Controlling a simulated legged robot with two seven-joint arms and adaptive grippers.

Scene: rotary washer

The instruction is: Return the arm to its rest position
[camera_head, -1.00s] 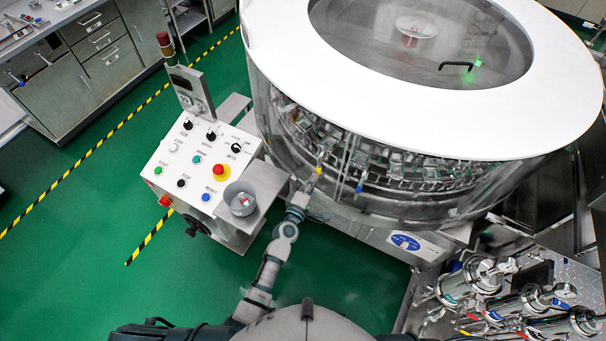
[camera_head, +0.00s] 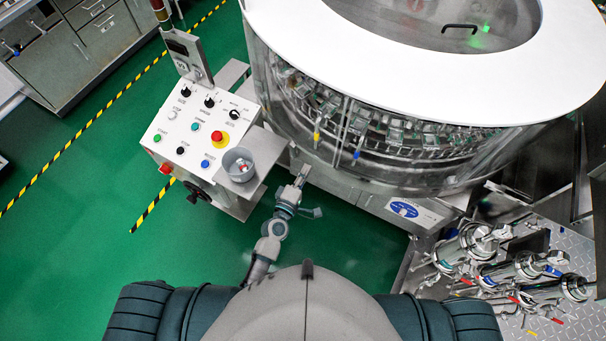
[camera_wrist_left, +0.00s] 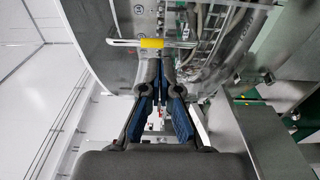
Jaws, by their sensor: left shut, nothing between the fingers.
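My left arm comes up from the bottom of the head view, with its gripper (camera_head: 302,175) just below the rotary washer's lower side. The gripper is shut and empty, and apart from the yellow-marked door handle (camera_head: 317,136). In the left wrist view the dark fingers (camera_wrist_left: 160,66) point toward the washer, and the yellow-sleeved handle (camera_wrist_left: 152,43) lies beyond their tips. The rotary washer (camera_head: 400,75) has a white round top with a clear window. My right gripper is not in view.
A white control panel (camera_head: 190,140) with buttons and a red emergency stop stands left of the gripper. A grey cup (camera_head: 239,166) sits on its side shelf, close to the arm. Steel valves and pipes (camera_head: 515,270) are at the lower right. Green floor (camera_head: 90,230) is free at left.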

